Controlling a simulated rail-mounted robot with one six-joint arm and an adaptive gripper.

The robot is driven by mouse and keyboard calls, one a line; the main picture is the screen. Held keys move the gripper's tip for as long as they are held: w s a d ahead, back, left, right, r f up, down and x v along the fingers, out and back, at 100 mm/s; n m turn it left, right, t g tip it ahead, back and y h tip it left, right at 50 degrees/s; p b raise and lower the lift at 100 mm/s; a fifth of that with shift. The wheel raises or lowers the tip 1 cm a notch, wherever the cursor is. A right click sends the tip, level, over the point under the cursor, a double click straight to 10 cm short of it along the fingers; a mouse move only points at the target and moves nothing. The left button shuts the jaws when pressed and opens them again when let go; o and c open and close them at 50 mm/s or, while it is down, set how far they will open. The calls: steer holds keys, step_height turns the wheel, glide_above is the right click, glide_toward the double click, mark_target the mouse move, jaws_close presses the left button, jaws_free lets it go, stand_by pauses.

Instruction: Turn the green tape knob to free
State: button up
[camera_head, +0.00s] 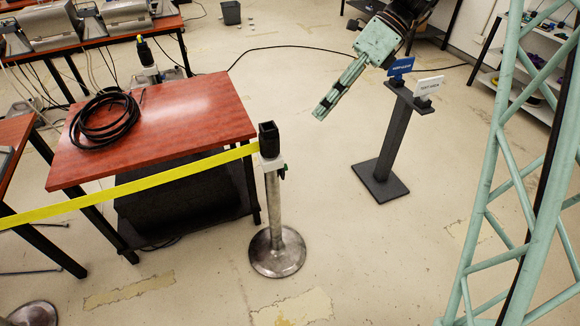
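A metal stanchion post (274,205) with a dark square cap stands on a round base in the middle of the view. A small dark green knob (284,170) shows at the right side of the post's head, below the cap. Yellow tape (140,185) runs from the head out to the left edge. My gripper (321,112) hangs from the upper right, pointing down and left. It is above and to the right of the knob in the picture and apart from the post. Its fingers lie close together in this view, so I cannot tell whether it is open.
A red table (185,115) with a coiled black cable (105,118) stands left of the post. A dark stand (390,150) with a blue sign (401,67) and a white sign (428,87) stands to the right. Bare floor lies between post and stand.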

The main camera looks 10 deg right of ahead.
steer(key=w+d+f+m+y, duration=0.2)
steer(key=w+f+m, duration=0.4)
steer(key=f, duration=0.6)
steer(key=w+d+f+m+t+y, duration=0.1)
steer(key=w+f+m, duration=0.5)
steer(key=f, duration=0.6)
steer(key=w+d+f+m+t+y, duration=0.1)
steer(key=w+d+f+m+y, duration=0.2)
steer(key=f, duration=0.9)
steer(key=w+m+y, duration=0.1)
steer(key=w+m, duration=0.2)
steer(key=m, duration=0.2)
steer(key=shift+f+p, duration=0.25)
steer(key=shift+p, duration=0.1)
steer(key=shift+a, duration=0.1)
steer(key=b+x, duration=0.2)
steer(key=x, duration=1.1)
steer(key=shift+a+r, duration=0.15)
steer(key=shift+a, duration=0.25)
steer(key=shift+w, duration=0.1)
steer(key=c, duration=0.9)
